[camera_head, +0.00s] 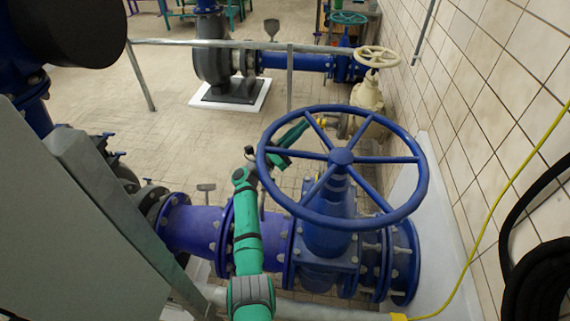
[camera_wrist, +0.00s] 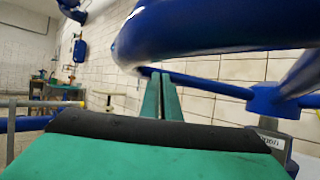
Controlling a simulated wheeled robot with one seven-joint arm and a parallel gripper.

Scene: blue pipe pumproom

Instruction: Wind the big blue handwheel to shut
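The big blue handwheel (camera_head: 341,222) sits level on top of a blue valve (camera_head: 328,235), with several spokes meeting at a central hub (camera_head: 341,157). My green arm rises left of the valve and bends at the wheel's left rim. My gripper (camera_head: 304,125) shows through the wheel's opening, near its far-left rim, and seems to be below the wheel. In the wrist view, the rim (camera_wrist: 210,28) crosses close above my gripper (camera_wrist: 160,78). The two green fingers lie close together with nothing seen between them. Whether they touch the rim or a spoke is unclear.
A tiled wall (camera_head: 480,95) stands right of the wheel, with a yellow cable (camera_head: 512,180) and black hose (camera_head: 540,270). A smaller cream handwheel (camera_head: 377,57) is behind. A grey railing (camera_head: 230,44) crosses the back; a grey panel (camera_head: 70,220) stands left.

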